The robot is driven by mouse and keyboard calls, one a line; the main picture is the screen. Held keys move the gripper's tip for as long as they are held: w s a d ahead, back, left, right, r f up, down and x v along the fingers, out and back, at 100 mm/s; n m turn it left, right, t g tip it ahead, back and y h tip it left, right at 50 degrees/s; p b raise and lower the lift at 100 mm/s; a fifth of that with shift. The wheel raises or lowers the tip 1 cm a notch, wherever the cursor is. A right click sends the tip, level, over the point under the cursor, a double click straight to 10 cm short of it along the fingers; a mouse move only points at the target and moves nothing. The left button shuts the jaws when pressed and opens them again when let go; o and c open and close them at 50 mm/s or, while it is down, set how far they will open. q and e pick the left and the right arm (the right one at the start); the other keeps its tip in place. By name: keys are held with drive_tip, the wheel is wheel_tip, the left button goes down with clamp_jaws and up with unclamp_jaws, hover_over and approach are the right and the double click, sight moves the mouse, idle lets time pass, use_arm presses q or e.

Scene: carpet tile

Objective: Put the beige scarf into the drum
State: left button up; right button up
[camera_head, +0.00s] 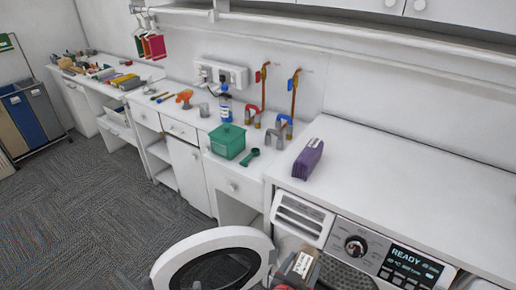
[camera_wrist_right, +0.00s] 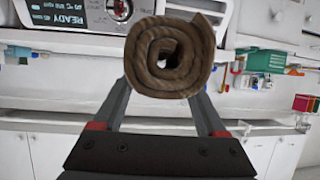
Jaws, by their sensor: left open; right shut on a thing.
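The beige scarf (camera_wrist_right: 168,60) is a tight brown-beige roll, seen end-on in the right wrist view. My right gripper (camera_wrist_right: 165,88) is shut on it, with a finger on each side.
The control panel (camera_head: 408,267) reads READY beside an empty-looking detergent drawer front (camera_head: 302,219). A purple bundle (camera_head: 308,159) lies on the white counter (camera_head: 405,180). A green box (camera_head: 227,141) and green scoop (camera_head: 250,157) are further left. The carpet (camera_head: 80,215) at left is clear.

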drive_tip(key=w+f+b, duration=0.1)
drive_tip(key=w+f+n+y+b, duration=0.1)
drive_tip(key=w, duration=0.1)
drive_tip(key=w+f+n+b, duration=0.1)
drive_tip(key=w+f, duration=0.1)
drive_tip(key=shift+a+t+y, duration=0.3)
drive_tip(key=shift+a+t, duration=0.05)
drive_tip(key=shift+t, duration=0.05)
drive_tip(key=w+d+f+n+t+y+b, duration=0.1)
drive_tip(key=w+d+f+n+y+b, duration=0.2)
drive_tip(key=w+d+f+b, duration=0.3)
wheel_tip(320, 180, down, 5)
drive_tip(key=shift+w+d+r+n+y+b, duration=0.15)
drive_tip(key=shift+w+n+y+b, duration=0.25)
drive_tip(key=shift+w+y+b, duration=0.55)
